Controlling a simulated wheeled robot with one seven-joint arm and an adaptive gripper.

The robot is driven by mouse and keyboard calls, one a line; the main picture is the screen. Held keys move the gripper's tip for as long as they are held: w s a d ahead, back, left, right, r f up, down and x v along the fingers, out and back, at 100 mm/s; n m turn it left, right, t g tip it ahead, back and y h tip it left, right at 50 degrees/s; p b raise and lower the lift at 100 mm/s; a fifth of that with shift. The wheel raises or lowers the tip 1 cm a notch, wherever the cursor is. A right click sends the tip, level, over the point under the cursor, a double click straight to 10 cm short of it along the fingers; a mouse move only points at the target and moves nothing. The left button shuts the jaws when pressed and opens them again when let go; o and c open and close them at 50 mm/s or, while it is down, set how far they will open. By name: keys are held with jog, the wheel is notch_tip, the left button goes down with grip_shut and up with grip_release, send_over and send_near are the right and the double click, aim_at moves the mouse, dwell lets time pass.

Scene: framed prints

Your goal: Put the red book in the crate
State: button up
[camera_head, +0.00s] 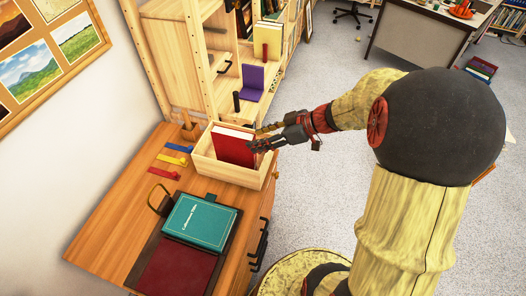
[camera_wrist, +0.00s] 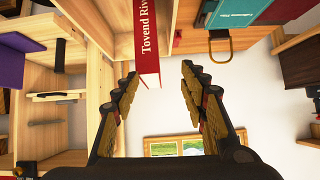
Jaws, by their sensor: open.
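The red book (camera_head: 232,146) stands upright, slightly tilted, inside the pale wooden crate (camera_head: 228,173) on the desk. Its spine, lettered "Tovend Riv…", faces the wrist camera, and the red book (camera_wrist: 148,48) shows just past my fingertips. My gripper (camera_head: 259,139) is open at the crate's right side, beside the book's upper right edge. In the wrist view, my gripper (camera_wrist: 158,82) has its fingers spread wide with nothing held between them. Part of the crate's wall (camera_wrist: 95,22) shows there too. The book's lower part is hidden by the crate.
A teal book (camera_head: 201,221) lies near a dark red desk pad (camera_head: 177,268) in front of the crate. Coloured strips (camera_head: 171,160) lie to the left. A wooden shelf unit (camera_head: 172,62) with a purple bookend (camera_head: 252,82) stands behind.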

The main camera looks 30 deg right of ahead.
jog(key=s+a+r+m+g+h, duration=0.1)
jog(key=s+a+r+g, duration=0.25)
jog(key=s+a, duration=0.2)
jog(key=s+a+r+m+t+h, duration=0.1)
jog(key=s+r+m+h, duration=0.5)
jog(key=s, duration=0.8)
notch_tip(320, 180, up, 3)
jog(key=shift+s+a+r+m+t+h, duration=0.1)
jog(key=shift+s+a+m+t+h, duration=0.25)
jog(key=shift+m, duration=0.55)
